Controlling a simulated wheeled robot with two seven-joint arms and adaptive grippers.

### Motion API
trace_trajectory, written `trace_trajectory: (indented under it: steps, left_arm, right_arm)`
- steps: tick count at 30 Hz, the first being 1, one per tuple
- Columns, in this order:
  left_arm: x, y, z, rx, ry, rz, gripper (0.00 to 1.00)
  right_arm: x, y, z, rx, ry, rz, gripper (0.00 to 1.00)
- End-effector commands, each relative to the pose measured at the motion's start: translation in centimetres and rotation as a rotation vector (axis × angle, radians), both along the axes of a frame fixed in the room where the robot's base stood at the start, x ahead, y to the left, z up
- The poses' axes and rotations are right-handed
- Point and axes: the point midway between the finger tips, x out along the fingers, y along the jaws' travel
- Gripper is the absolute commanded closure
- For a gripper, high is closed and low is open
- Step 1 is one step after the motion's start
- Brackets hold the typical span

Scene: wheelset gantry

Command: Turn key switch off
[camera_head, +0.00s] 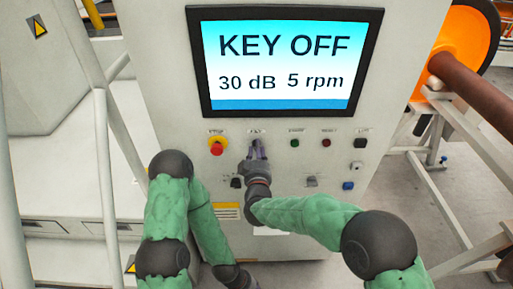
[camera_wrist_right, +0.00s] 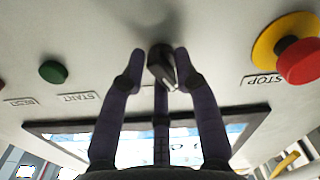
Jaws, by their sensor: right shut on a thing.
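The key switch (camera_wrist_right: 161,66) is a dark knob on the panel, between the two fingers of my right gripper (camera_wrist_right: 158,72) in the right wrist view. In the head view my right gripper (camera_head: 258,152) reaches the panel below the screen and hides the key switch. The gripper is shut on it. The screen (camera_head: 280,58) reads KEY OFF, 30 dB and 5 rpm. My left arm bends down to the bottom edge of the head view, and its gripper does not show.
A red and yellow stop button (camera_head: 217,147) is left of the key switch. Green (camera_head: 294,142), red (camera_head: 326,142) and black (camera_head: 360,143) controls are to its right. An orange wheel and brown shaft (camera_head: 472,90) stand at the right. White rails run along the left.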

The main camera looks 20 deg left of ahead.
Motion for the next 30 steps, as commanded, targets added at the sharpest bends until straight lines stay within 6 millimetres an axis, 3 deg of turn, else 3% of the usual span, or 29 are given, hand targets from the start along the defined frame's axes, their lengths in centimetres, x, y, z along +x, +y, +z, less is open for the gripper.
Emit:
trace_trajectory:
  steps: [23,24,25,26,30]
  left_arm:
    - [0.00,0.00,0.71,0.000,0.000,0.000,0.60]
    - [0.00,0.00,0.71,0.000,0.000,0.000,0.60]
    - [0.00,0.00,0.71,0.000,0.000,0.000,0.60]
    - [0.00,0.00,0.71,0.000,0.000,0.000,0.60]
    - [0.00,0.00,0.71,0.000,0.000,0.000,0.60]
  right_arm:
    - [0.26,-0.38,0.23,-0.107,-0.034,-0.011,1.00]
    - [0.26,-0.38,0.24,-0.106,-0.035,-0.011,0.66]
    - [0.25,-0.37,0.25,-0.106,-0.035,-0.011,0.58]
    - [0.25,-0.36,0.25,-0.106,-0.034,-0.010,0.54]
    - [0.17,-0.23,0.23,-0.106,-0.034,-0.007,0.54]
